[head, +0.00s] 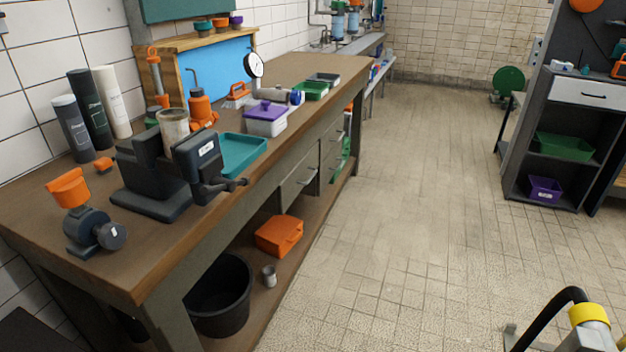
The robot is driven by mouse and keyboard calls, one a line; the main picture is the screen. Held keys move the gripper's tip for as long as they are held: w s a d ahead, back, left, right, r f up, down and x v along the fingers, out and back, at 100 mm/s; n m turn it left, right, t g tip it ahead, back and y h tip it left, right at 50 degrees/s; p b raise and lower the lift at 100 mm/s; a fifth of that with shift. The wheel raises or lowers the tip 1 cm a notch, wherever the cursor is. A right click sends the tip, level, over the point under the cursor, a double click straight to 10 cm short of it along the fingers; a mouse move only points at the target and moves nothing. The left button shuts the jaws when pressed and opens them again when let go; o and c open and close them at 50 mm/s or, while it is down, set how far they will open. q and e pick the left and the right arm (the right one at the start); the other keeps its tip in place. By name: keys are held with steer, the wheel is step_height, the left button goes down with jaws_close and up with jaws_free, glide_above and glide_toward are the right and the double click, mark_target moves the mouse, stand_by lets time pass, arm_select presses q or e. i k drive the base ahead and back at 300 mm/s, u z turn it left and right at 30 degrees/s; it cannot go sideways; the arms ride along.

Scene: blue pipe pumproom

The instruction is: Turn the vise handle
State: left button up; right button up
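The dark grey vise (150,190) stands on the wooden workbench (125,262) at the left. Its jaws are around a worn, pale cylinder (174,124) that stands upright; I cannot tell how tightly it is held. The vise handle (222,186) is a dark bar at the front of the vise, on the side facing the aisle, close to the bench edge. Neither of my grippers shows in the head view, so nothing of mine is seen touching the handle.
A teal tray (240,155) lies just behind the handle. An orange-topped device (84,215) stands left of the vise. A black bucket (222,300) and an orange case (279,236) sit on the lower shelf. The tiled floor (390,210) beside the bench is clear.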

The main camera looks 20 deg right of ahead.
mark_target(217, 183)
steer(key=z, duration=1.15)
steer(key=i, duration=0.5)
steer(key=u, duration=1.35)
steer(key=i, duration=0.5)
steer(key=u, duration=0.05)
steer(key=k, duration=0.5)
steer(key=u, duration=2.15)
steer(key=k, duration=0.3)
steer(key=z, duration=1.85)
